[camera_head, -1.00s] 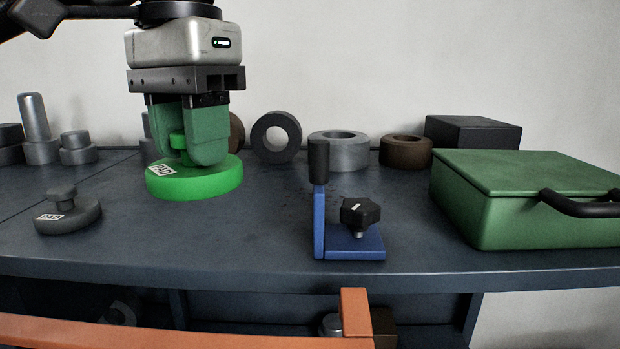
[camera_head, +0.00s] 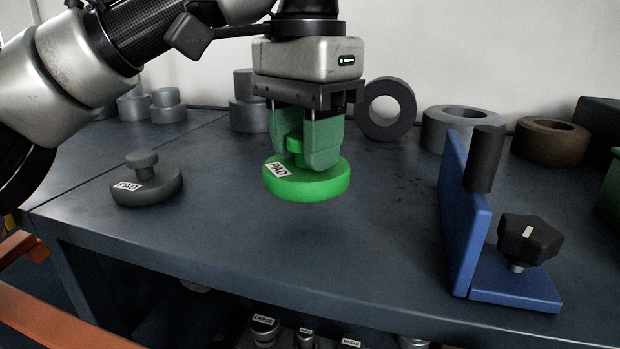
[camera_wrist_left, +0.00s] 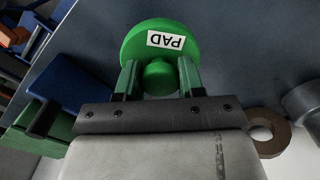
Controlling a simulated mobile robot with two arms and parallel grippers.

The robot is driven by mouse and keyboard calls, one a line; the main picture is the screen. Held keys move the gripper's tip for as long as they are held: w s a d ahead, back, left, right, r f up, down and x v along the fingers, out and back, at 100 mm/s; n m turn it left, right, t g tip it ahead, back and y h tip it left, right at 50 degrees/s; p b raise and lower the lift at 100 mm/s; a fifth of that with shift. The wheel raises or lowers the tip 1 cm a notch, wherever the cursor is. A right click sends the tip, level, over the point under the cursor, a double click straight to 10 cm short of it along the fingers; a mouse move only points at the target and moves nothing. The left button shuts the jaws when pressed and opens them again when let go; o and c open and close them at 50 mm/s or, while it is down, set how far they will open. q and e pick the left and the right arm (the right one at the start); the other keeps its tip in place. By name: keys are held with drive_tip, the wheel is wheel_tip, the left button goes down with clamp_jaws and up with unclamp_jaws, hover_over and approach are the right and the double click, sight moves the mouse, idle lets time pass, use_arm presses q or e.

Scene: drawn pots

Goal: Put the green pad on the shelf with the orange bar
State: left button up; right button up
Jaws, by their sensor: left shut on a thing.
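The green pad (camera_head: 322,186), a round disc with a knob and a white PAD label, is in my left gripper (camera_head: 308,155). The green fingers are shut around its knob. The pad is over the dark bench; I cannot tell how far above it. In the left wrist view the pad (camera_wrist_left: 152,34) sits between the fingertips (camera_wrist_left: 160,78), label showing. An orange bar (camera_head: 60,322) crosses the lower left corner of the head view, in front of the bench; the shelf that goes with it is not clear. My right gripper is not in view.
A grey pad (camera_head: 150,186) stands on the bench at left. A blue bracket (camera_head: 463,225) with a black knob (camera_head: 528,240) stands at right. Rings (camera_head: 387,108) and cylinders line the back. Labelled parts (camera_head: 265,328) show below the bench. The front middle of the bench top is clear.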

sight(306, 177)
use_arm(q)
wheel_tip(306, 177, down, 3)
drive_tip(key=shift+f+p, duration=0.2)
drive_tip(key=shift+p, duration=0.2)
drive_tip(key=shift+s+f, duration=0.2)
drive_tip(key=shift+f, duration=0.2)
drive_tip(key=o, duration=1)
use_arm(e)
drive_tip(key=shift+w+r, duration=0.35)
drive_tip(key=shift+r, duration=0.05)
use_arm(q)
drive_tip(key=shift+r, duration=0.15)
